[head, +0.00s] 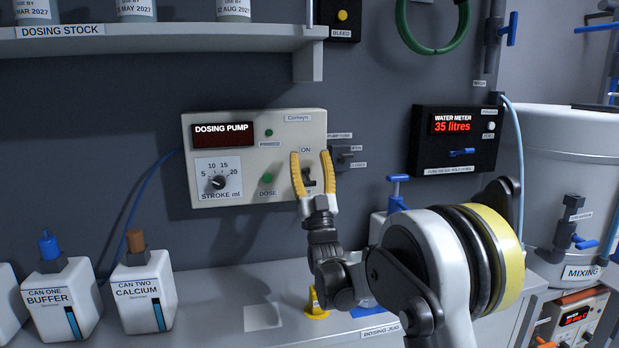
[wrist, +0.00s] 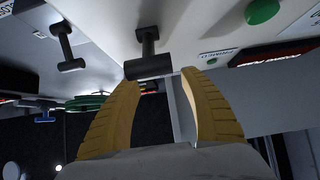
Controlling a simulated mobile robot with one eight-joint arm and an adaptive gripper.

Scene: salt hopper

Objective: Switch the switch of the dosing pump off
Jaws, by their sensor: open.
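The dosing pump (head: 257,190) is a pale box on the back wall with a dark display, a stroke knob (head: 218,182) and green buttons. Its switch (head: 311,181) is a small dark lever below an "ON" label, partly hidden by my gripper. My gripper (head: 311,153) is open, with its two yellow fingers either side of the switch in the head view. In the wrist view the dark T-shaped switch lever (wrist: 148,50) stands out from the panel, just beyond and between the fingertips (wrist: 160,80). I cannot tell whether a finger touches it, or which position it is in.
A dark valve lever (head: 345,156) sits close right of the pump. The water meter (head: 457,140) reads 35 litres further right. The buffer can (head: 60,297) and calcium can (head: 143,290) stand on the bench below left. A shelf (head: 160,40) hangs above.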

